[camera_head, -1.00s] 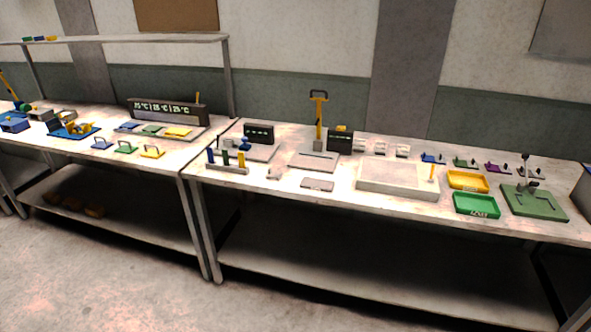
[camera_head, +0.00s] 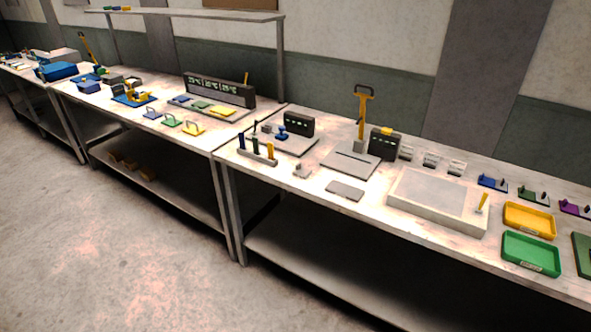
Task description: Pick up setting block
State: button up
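I cannot tell for sure which item is the setting block. A small pale grey block-like piece (camera_head: 302,171) lies near the front edge of the right workbench, just right of a rack with blue, dark and yellow posts (camera_head: 258,154). A flat grey plate (camera_head: 345,191) lies further right. Several small pale pieces (camera_head: 430,160) stand in a row behind the large pale tray. My gripper is not in view.
The workbench (camera_head: 320,212) carries a press with a yellow column (camera_head: 361,118), a large pale tray (camera_head: 438,203), a yellow tray (camera_head: 530,221) and a green tray (camera_head: 531,254). Another bench (camera_head: 140,110) adjoins on the left. The floor (camera_head: 90,240) in front is clear.

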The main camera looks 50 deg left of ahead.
aim_at(300, 172)
jog(key=u, duration=0.25)
jog(key=i, duration=0.65)
jog(key=u, duration=1.05)
jog(key=i, duration=0.95)
jog(key=u, duration=0.55)
jog(key=k, duration=0.95)
jog(key=u, duration=0.15)
jog(key=i, duration=0.55)
jog(key=u, duration=0.05)
